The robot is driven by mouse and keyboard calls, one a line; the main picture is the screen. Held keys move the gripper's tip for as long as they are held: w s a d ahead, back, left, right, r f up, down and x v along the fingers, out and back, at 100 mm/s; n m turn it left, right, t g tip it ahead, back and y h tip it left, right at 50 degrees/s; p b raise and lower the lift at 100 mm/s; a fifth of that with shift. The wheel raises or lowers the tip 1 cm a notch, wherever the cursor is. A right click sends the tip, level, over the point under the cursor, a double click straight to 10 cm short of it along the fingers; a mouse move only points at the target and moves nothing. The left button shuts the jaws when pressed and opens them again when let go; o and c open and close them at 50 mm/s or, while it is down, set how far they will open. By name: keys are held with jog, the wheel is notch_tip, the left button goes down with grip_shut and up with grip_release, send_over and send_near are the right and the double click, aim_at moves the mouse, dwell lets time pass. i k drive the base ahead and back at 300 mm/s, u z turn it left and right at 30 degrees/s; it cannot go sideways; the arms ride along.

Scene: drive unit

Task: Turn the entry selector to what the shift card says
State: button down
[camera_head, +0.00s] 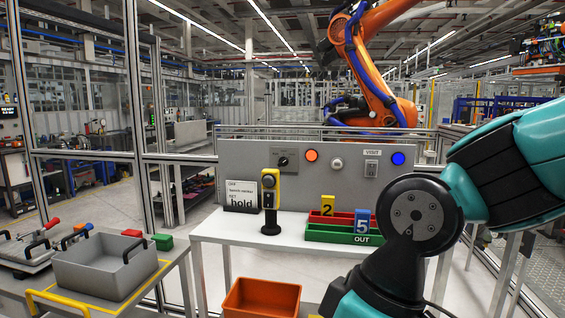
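A grey panel (325,187) stands at the back of the white table. A black rotary knob (283,161) sits on its left part, on a small dark plate with markings too small to read; I take it for the entry selector. I cannot tell which mark it points to. The shift card (241,203) stands below and left of it; its large word reads "hold", and the smaller lines above are not clearly legible. My teal and black arm fills the right side, in front of the table's right end. My gripper is outside the picture.
The panel also has an orange light (311,155), a pale button (337,164), a VISIT switch (371,167) and a blue button (398,158). A yellow handheld device (270,187) on a black stand is close before the knob. Red and green trays (343,235) hold number tags.

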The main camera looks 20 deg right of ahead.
aim_at(284, 161)
jog(key=u, duration=0.15)
jog(key=i, duration=2.05)
jog(key=u, duration=0.1)
